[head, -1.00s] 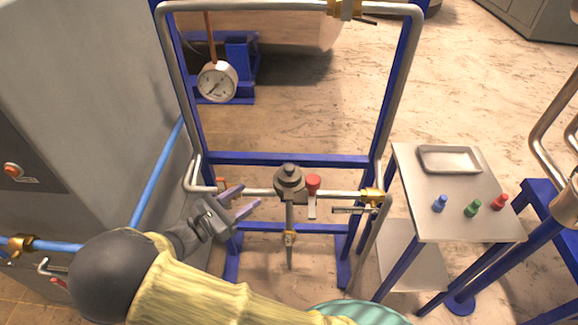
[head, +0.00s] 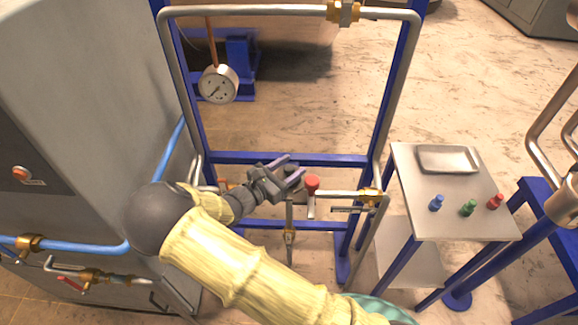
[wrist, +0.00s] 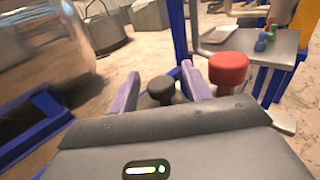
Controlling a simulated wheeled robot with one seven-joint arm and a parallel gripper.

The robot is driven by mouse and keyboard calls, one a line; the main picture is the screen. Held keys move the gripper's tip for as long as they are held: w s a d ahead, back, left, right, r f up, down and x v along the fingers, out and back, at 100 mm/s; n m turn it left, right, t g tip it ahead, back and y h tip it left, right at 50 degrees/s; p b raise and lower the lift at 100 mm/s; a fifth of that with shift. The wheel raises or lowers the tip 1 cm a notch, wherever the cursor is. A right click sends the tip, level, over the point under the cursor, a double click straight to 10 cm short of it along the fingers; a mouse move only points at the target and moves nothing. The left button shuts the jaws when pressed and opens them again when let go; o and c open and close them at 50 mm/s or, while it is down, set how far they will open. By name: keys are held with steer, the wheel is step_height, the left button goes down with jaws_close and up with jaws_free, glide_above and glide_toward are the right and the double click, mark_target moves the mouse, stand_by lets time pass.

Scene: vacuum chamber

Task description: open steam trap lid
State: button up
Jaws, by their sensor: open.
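The steam trap's dark round lid knob (wrist: 160,88) shows in the wrist view between my two purple fingers, with a gap to either side. My gripper (head: 293,170) is open and also shows in the wrist view (wrist: 160,74). In the head view it covers most of the trap, so the lid is hidden there. I cannot tell whether the fingers are level with the knob or above it. A red knob (head: 312,183) stands just right of the gripper. In the wrist view that red knob (wrist: 228,70) is outside the right finger, close to it.
A blue frame (head: 330,160) with grey pipes surrounds the trap. A pressure gauge (head: 217,84) hangs at upper left. A side table (head: 440,225) at right holds a metal tray (head: 447,159) and blue, green and red small pieces. A grey cabinet (head: 90,110) stands left.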

jaws_close()
steer(key=shift+w+a+r, duration=0.1)
stand_by(0.3)
